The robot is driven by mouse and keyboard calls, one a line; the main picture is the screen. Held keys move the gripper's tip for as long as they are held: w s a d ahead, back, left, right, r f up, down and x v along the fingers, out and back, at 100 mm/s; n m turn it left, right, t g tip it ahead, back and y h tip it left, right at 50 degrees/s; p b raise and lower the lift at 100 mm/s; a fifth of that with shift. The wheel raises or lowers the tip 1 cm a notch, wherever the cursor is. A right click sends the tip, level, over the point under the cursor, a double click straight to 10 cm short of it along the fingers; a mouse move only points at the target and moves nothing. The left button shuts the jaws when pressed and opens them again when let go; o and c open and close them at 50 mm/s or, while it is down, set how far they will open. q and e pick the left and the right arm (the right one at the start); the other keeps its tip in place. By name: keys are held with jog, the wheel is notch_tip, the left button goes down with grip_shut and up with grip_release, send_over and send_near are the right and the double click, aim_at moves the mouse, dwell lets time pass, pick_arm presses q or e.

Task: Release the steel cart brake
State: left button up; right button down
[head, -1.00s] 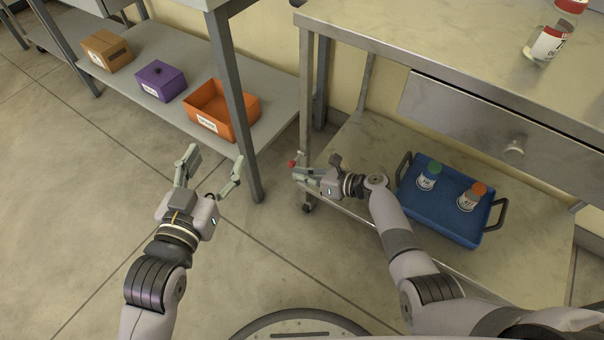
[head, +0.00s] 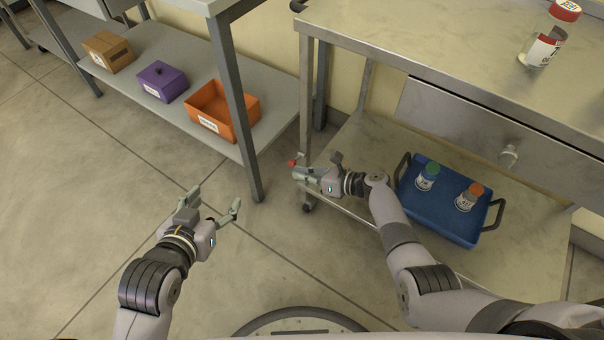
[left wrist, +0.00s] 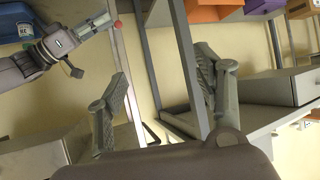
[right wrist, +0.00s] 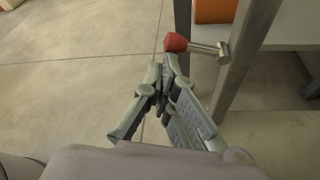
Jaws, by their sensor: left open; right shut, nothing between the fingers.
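The steel cart (head: 440,62) stands at the right in the head view. Its brake lever has a red knob (head: 291,162) beside the cart's near left leg. In the right wrist view the red knob (right wrist: 176,42) sits on a short metal rod (right wrist: 206,48). The knob also shows in the left wrist view (left wrist: 117,23). My right gripper (head: 300,174) is shut and empty, its tips right by the knob. I cannot tell whether they touch it. My left gripper (head: 215,204) is open and empty over the floor, left of the cart.
A blue tray (head: 438,222) with two capped bottles is on the cart's lower shelf. A red-capped bottle (head: 546,38) stands on top. A grey shelf bench at left holds an orange bin (head: 213,100), a purple box (head: 161,82) and a cardboard box (head: 107,52). Floor between is clear.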

pick_arm(q)
jog(key=s+a+f+g+y+p, duration=0.1)
jog(key=s+a+f+g, duration=0.1)
jog(key=s+f+g, duration=0.2)
jog(key=shift+s+a+f+g+p, duration=0.35)
jog(key=shift+s+f, duration=0.2)
jog(key=shift+s, duration=0.85)
dwell(0.5)
